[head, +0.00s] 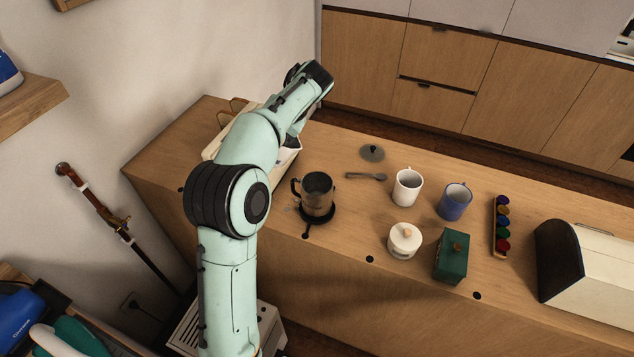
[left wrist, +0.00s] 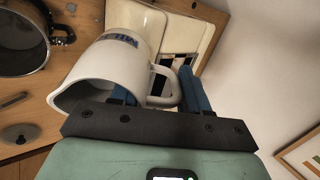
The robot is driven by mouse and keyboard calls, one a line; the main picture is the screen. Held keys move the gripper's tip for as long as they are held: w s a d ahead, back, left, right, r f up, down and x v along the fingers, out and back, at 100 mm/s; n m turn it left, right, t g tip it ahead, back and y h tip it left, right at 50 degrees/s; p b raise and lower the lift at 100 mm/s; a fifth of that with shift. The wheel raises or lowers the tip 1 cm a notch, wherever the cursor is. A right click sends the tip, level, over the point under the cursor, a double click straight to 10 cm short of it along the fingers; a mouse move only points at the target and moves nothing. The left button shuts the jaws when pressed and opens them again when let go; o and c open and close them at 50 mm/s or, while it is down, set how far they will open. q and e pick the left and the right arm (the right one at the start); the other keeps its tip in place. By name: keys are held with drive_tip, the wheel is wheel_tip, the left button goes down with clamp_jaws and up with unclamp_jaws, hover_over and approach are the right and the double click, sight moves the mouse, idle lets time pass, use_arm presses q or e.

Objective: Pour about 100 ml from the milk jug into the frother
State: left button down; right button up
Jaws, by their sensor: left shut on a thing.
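The frother (head: 318,187) is a dark metal pot with a black handle, upright on a round black base (head: 330,218) on the counter. It also shows in the left wrist view (left wrist: 18,45) at the upper left. The milk jug (left wrist: 112,62) is white with dark lettering. My left gripper (left wrist: 155,84) is shut on its handle. In the head view my left gripper and most of the jug are hidden behind my arm; a white part (head: 291,144) shows, up and left of the frother. I cannot see any milk inside. My right gripper is not in view.
Right of the frother are a dark lid (head: 372,153), spoon (head: 367,176), white mug (head: 407,188), blue mug (head: 454,202), lidded white pot (head: 404,241), green box (head: 451,257), capsule rack (head: 501,227) and bread box (head: 590,265).

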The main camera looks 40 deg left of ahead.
use_arm(q)
drive_tip(key=shift+s+a+r+t+h, duration=0.1)
drive_tip(key=shift+s+a+t+h, duration=0.15)
drive_tip(key=shift+a+h, duration=0.45)
drive_tip(key=shift+s+a+r+t+h, duration=0.1)
drive_tip(key=shift+s+a+t+h, duration=0.15)
drive_tip(key=shift+a+h, duration=0.45)
drive_tip(key=shift+s+a+t+h, duration=0.25)
drive_tip(key=shift+a+h, duration=0.25)
drive_tip(key=shift+h, duration=0.35)
drive_tip(key=shift+s+a+t+h, duration=0.1)
drive_tip(key=shift+a+t+h, duration=0.15)
drive_tip(key=shift+a+h, duration=0.45)
drive_tip(key=shift+d, duration=0.2)
idle(0.8)
